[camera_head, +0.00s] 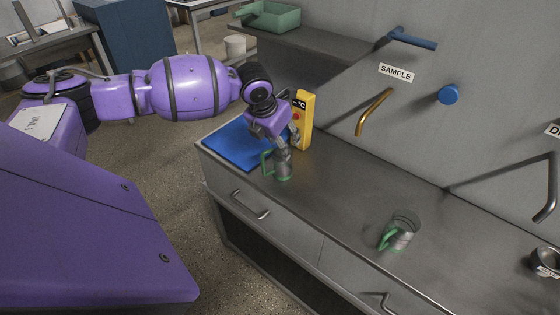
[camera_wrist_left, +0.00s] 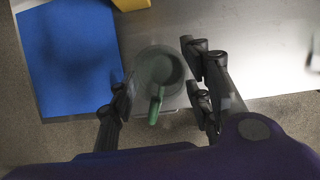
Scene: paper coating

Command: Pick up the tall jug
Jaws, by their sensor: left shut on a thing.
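A grey, see-through jug with a green handle (camera_head: 284,172) is at the worktop's front edge beside the blue mat. I take it to be the tall jug. My left gripper (camera_head: 283,147) reaches down onto its top from above and is shut on it. In the left wrist view the jug (camera_wrist_left: 157,68) is between the two fingers (camera_wrist_left: 160,85), its green handle pointing toward my wrist. The fingers partly hide its upper part in the head view. I cannot tell whether its base touches the worktop. My right gripper is not in view.
A second clear jug with a green handle (camera_head: 403,230) stands further right on the metal worktop (camera_head: 335,205). A blue mat (camera_head: 236,145) and a yellow °C device (camera_head: 303,118) are close by my left gripper. A metal cup (camera_head: 546,262) is at the far right. Wall taps overhang the back.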

